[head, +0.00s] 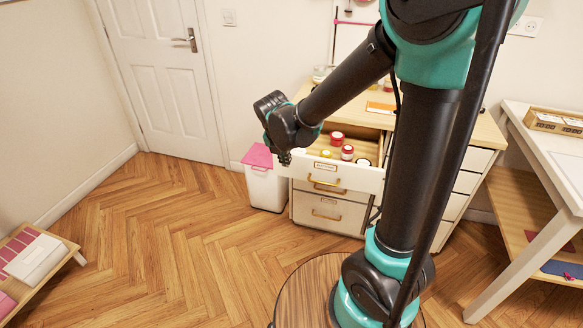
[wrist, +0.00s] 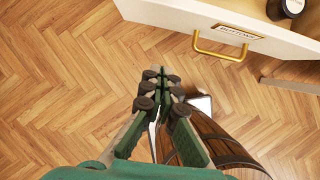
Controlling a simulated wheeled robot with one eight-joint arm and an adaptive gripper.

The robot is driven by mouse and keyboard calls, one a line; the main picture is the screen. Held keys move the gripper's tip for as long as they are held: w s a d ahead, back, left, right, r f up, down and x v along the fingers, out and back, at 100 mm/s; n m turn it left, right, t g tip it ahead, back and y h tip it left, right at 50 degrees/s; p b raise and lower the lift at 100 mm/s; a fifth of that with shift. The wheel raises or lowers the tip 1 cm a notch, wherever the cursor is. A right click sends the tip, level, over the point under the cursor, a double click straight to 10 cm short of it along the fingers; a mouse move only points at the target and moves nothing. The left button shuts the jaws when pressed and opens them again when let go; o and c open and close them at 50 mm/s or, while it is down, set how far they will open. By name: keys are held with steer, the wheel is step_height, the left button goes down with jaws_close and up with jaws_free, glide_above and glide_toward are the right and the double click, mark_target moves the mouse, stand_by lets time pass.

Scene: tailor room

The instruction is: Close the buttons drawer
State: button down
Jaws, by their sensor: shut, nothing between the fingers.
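The buttons drawer (head: 363,178) is the white top drawer of the cabinet and is pulled open. In the wrist view, its front (wrist: 170,12) bears a label reading BUTTONS and a brass handle (wrist: 228,52). Red-lidded jars (head: 347,152) stand inside it; a dark jar (wrist: 285,8) shows in the wrist view. My gripper (head: 284,157) is at the drawer's left front corner in the head view. In the wrist view my gripper (wrist: 162,73) is shut and empty, with its fingertips outside the drawer front and left of the handle. I cannot tell whether it touches the front.
The lower drawers (head: 325,213) look closed. A white bin with a pink lid (head: 258,155) stands left of the cabinet. A white table (head: 560,150) is at the right, and a low shelf (head: 40,262) at the lower left. The wooden floor in front is mostly clear.

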mark_target(292, 167)
steer(key=x, duration=0.3)
steer(key=w+x, duration=0.1)
steer(key=x, duration=0.3)
steer(key=w+r+x, duration=0.1)
steer(key=x, duration=0.3)
steer(key=shift+d, duration=0.4)
steer(key=shift+w+d, duration=0.2)
steer(key=shift+w, duration=0.5)
steer(key=shift+w, duration=0.1)
